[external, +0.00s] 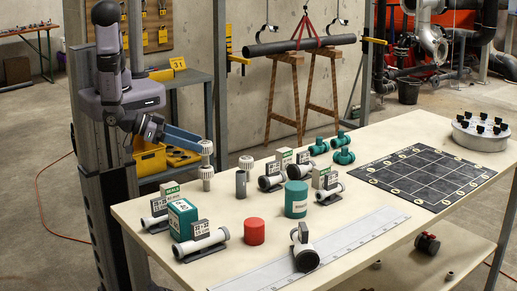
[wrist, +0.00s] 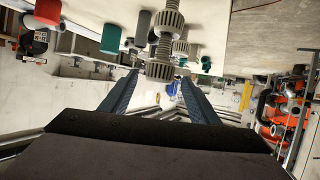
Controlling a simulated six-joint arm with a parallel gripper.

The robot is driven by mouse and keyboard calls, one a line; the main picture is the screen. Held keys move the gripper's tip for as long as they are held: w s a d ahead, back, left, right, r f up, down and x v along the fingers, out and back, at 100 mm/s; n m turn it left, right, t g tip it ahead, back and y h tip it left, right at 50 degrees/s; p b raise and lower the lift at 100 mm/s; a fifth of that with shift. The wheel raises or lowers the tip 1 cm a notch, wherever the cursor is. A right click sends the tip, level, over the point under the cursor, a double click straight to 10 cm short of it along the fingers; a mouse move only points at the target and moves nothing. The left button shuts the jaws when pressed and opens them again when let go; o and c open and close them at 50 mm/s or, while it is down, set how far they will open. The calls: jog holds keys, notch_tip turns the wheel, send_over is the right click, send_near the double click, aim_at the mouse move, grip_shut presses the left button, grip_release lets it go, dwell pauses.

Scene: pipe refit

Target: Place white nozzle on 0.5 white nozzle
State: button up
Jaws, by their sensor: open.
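A white ribbed nozzle (external: 205,147) sits at the top of an upright stack in the external view. A threaded stem runs down from it to a second white ribbed nozzle (external: 206,171) on a grey base near the table's back left edge. My gripper (external: 200,139) is open at the top nozzle. In the wrist view the top nozzle (wrist: 160,69) lies between my two blue fingertips (wrist: 159,77), with gaps visible on both sides. The lower nozzle (wrist: 168,20) shows beyond it. Another white nozzle (external: 245,162) stands on a grey pipe (external: 241,184) to the right.
White pipe pieces, green canisters (external: 296,199) and a red cylinder (external: 254,231) stand in front on the table. A long ruler (external: 330,250) lies along the front. A black grid mat (external: 425,175) and round grey fixture (external: 481,132) are at the right.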

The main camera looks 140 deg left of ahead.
jog(key=shift+v, duration=2.05)
jog(key=shift+f, duration=0.1)
jog(key=w+d+f+m+g+h, duration=0.1)
jog(key=w+d+m+h, duration=0.2)
jog(key=d+h, duration=0.35)
jog(key=w+d+f+m+h, duration=0.1)
jog(key=w+d+m+h, duration=0.1)
jog(key=d+h, duration=0.4)
jog(key=s+a+r+m+g, duration=0.2)
jog(key=s+r+m+g, duration=0.1)
jog(key=s, duration=0.3)
jog(key=s+a+r+m+g, duration=0.2)
jog(key=s+r+m+g, duration=0.1)
jog(key=s, duration=0.4)
jog(key=shift+r+m+y, duration=0.25)
jog(key=shift+m+y, duration=0.2)
jog(key=shift+m, duration=0.25)
